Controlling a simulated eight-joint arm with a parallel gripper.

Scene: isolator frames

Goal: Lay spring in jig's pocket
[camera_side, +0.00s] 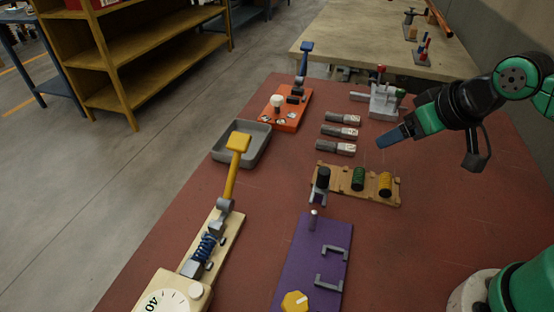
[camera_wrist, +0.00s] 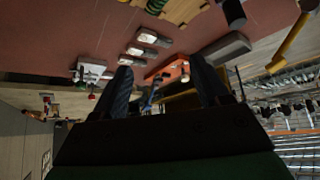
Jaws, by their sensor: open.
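A blue coil spring (camera_side: 207,247) lies in a cream base (camera_side: 228,246) at the lower left of the side view, between a grey block and a grey joint with a yellow lever. A purple plate (camera_side: 302,250) with two grey brackets and an orange fixture (camera_side: 266,118) with a blue lever also stand on the table; I cannot tell which fixture is the jig, nor pick out its pocket. My gripper (camera_side: 388,138) is above the table's right side, well away from the spring. In the wrist view its two fingers (camera_wrist: 161,68) are apart with nothing held between them.
A grey tray (camera_side: 262,139) sits at the left edge. Several grey cylinders (camera_side: 341,132) lie mid-table. A wooden rack (camera_side: 345,187) holds black, green and yellow cylinders. A grey fixture (camera_side: 384,99) with a red knob stands behind my gripper. Bare red table shows at right.

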